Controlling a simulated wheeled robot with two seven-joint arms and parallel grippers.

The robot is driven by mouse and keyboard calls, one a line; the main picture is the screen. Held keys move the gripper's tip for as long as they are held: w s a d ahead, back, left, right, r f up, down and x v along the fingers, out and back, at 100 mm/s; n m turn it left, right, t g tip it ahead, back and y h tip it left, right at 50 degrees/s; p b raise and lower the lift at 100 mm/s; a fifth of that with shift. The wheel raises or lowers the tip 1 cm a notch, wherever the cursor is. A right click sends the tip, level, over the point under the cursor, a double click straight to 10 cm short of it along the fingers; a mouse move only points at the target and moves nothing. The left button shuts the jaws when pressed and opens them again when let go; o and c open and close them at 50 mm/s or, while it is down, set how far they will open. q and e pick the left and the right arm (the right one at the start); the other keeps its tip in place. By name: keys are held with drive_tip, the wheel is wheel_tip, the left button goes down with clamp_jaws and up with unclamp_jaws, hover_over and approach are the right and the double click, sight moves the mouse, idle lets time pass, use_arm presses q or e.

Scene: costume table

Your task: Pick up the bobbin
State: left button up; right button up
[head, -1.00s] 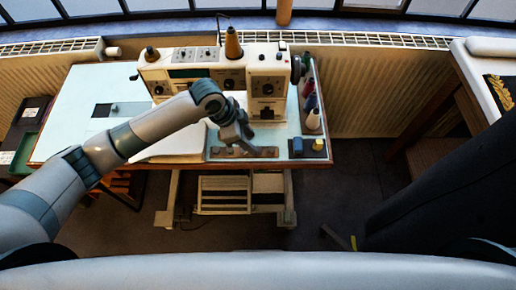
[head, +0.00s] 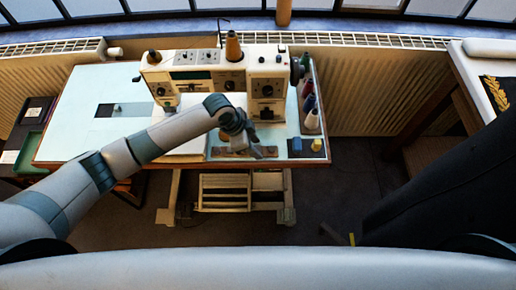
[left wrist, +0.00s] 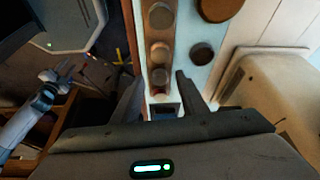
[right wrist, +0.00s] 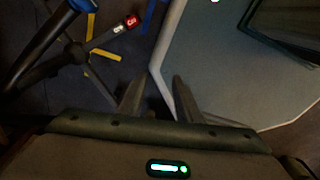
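A brown strip (head: 232,152) lies along the front edge of the sewing table. In the left wrist view it holds several small round bobbin-like pieces, one of them a grey-brown disc (left wrist: 160,52); another dark disc (left wrist: 202,55) lies beside the strip. I cannot tell which one is the bobbin meant. My left gripper (head: 262,153) is over the right end of the strip, fingers pointing down. In its wrist view the fingers (left wrist: 157,88) are apart, with the strip's near end and a dark square piece between them and nothing gripped. My right gripper (right wrist: 156,90) is open and empty above the floor.
A sewing machine (head: 265,80) stands behind the strip. A blue spool (head: 297,145) and a yellow spool (head: 316,145) stand right of my left gripper, with several thread cones (head: 312,119) behind them. The table's left part (head: 75,120) is mostly clear.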

use_arm(q)
clamp_jaws()
drive_tip(key=shift+r, duration=0.15)
drive_tip(key=shift+w+r+b, duration=0.1)
drive_tip(key=shift+r+b, duration=0.3)
drive_tip(key=shift+r, duration=0.15)
wheel_tip(320, 180, up, 2)
drive_tip(key=shift+r+b, duration=0.1)
drive_tip(key=shift+b, duration=0.45)
drive_tip(key=s+d+r+b, duration=0.3)
drive_tip(key=s+d+r, duration=0.4)
drive_tip(key=d, duration=0.2)
drive_tip(key=shift+s+r, duration=0.25)
drive_tip(key=shift+s, duration=0.1)
